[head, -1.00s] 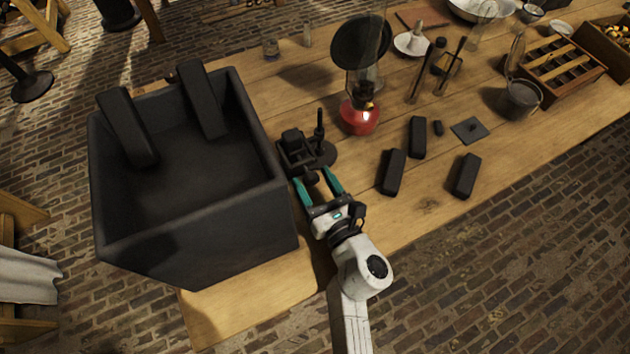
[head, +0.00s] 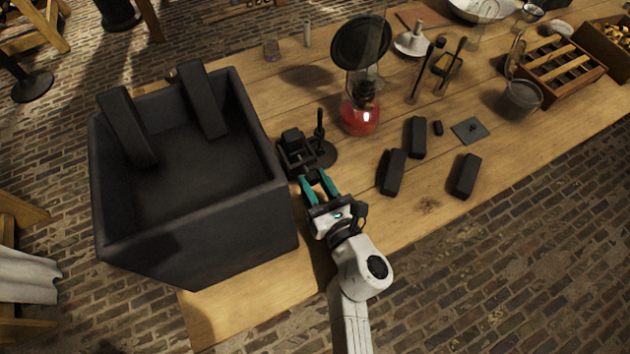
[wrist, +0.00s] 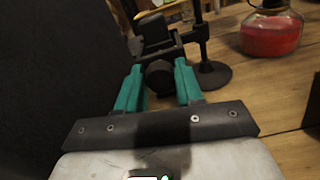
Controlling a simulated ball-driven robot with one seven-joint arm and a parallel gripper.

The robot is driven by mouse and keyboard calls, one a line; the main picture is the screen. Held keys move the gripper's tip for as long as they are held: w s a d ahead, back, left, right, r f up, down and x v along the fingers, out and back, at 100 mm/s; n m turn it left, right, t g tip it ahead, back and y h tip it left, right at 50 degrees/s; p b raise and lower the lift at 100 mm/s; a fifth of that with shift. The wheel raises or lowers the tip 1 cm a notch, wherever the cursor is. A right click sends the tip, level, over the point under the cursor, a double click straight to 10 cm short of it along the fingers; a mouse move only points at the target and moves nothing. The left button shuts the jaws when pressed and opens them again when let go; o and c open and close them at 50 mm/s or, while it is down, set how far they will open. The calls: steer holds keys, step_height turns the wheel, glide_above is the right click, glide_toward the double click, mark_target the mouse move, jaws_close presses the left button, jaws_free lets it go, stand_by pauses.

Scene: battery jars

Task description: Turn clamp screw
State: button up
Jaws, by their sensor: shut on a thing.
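The black clamp (head: 294,148) stands on the wooden table beside the large dark box. It also shows in the wrist view (wrist: 157,34), past my fingertips. Its screw has a round black knob (wrist: 159,77) facing me. My gripper (head: 312,176) comes in from the front, with its two teal fingers on either side of the knob. In the wrist view the knob sits between the fingers (wrist: 160,78), and they are shut on it. The fingers and wrist hide most of the knob in the head view. A thin upright post on a round base (head: 320,150) stands close at the clamp's right.
The dark open box (head: 190,240) rises close on the left, with black bars at its back. A red lamp (head: 360,118) stands behind right. Several black blocks (head: 392,172) lie to the right. The table front right of my gripper is clear.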

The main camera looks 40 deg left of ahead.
steer(key=m, duration=0.5)
steer(key=shift+w+d+m+p, duration=0.1)
steer(key=shift+m+p, duration=0.2)
steer(key=m+p, duration=0.1)
steer(key=m, duration=0.4)
steer(key=m+p, duration=0.2)
steer(key=m, duration=0.3)
steer(key=shift+w+f+m, duration=0.1)
steer(key=shift+m, duration=0.3)
steer(key=m+p, duration=0.2)
steer(key=m, duration=0.4)
steer(key=shift+f, duration=0.15)
steer(key=o, duration=1)
steer(key=shift+o, duration=0.2)
steer(key=shift+d, duration=0.1)
steer(key=p+v, duration=0.1)
steer(key=v, duration=0.9)
steer(key=shift+d, duration=0.3)
